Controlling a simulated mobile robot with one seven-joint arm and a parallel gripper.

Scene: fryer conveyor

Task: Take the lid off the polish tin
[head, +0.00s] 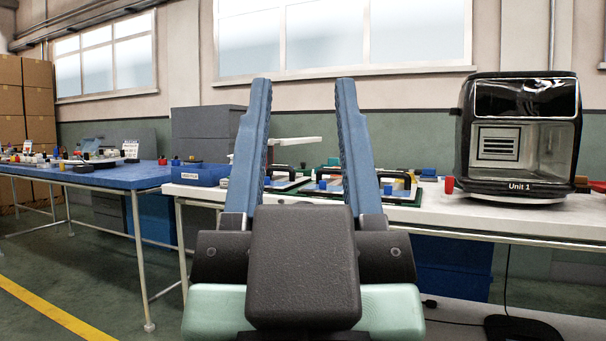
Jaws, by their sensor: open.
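My gripper (304,85) fills the middle of the head view. Its two long blue fingers point up and stand wide apart, with nothing between them. I cannot pick out the polish tin or its lid in this view. My gripper's fingers and body hide part of the white table (455,205) behind them, and the items there are small.
An air fryer marked Unit 1 (519,187) stands at the white table's right. A blue bin (200,174) sits at its left end. Boards with black handles lie mid-table. A blue table (125,178) with several small items is further left. Cardboard boxes (37,103) are stacked behind it.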

